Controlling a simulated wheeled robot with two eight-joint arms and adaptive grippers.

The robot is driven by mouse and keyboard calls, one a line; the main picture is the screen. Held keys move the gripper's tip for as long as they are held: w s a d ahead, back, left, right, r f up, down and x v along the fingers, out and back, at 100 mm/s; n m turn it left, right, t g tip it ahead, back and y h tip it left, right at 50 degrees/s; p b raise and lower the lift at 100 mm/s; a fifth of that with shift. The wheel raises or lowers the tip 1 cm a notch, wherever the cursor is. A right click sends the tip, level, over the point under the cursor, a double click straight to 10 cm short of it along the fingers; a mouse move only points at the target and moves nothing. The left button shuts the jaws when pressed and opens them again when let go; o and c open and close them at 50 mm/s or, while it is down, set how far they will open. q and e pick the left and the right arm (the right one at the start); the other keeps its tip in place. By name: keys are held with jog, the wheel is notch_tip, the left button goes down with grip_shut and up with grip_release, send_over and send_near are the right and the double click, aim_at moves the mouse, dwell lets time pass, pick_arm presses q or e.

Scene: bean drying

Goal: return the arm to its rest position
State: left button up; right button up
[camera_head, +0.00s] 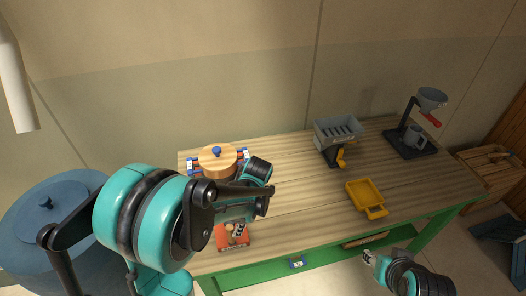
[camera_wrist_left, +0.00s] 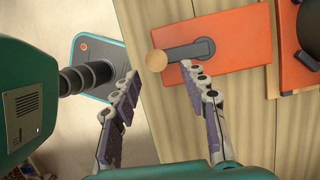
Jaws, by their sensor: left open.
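My left arm comes in from the left in the head view and bends over the left part of the table (camera_head: 300,185). Its gripper is mostly hidden there behind the arm's links. In the left wrist view my left gripper (camera_wrist_left: 159,72) has its two fingers spread wide, with nothing held between them. Past the fingertips lies an orange plate (camera_wrist_left: 232,40) with a dark lever and a round wooden knob (camera_wrist_left: 156,61). An orange item (camera_head: 232,243) also shows below the arm in the head view. My right gripper (camera_head: 371,258) is low at the right, in front of the table; its jaws are too small to read.
A round wooden-lidded pot (camera_head: 217,158) stands at the table's back left. A grey hopper (camera_head: 338,132), a yellow tray (camera_head: 366,195) and a dark stand with a funnel (camera_head: 432,98) are to the right. A blue lidded barrel (camera_head: 50,215) stands left of the table. The table's middle is clear.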

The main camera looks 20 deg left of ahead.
pick_arm(q)
jog(key=s+d+r+n+t+h+b, duration=0.1)
jog(key=s+d+n+t+h+b, duration=0.2)
jog(key=s+d+n+t+b, duration=0.2)
jog(key=s+n+t+b, duration=0.1)
jog(key=n+t+b, duration=0.2)
jog(key=n+b, duration=0.4)
jog(key=shift+s+r+t, duration=0.15)
jog(key=shift+r+t, duration=0.05)
jog(key=shift+t, duration=0.2)
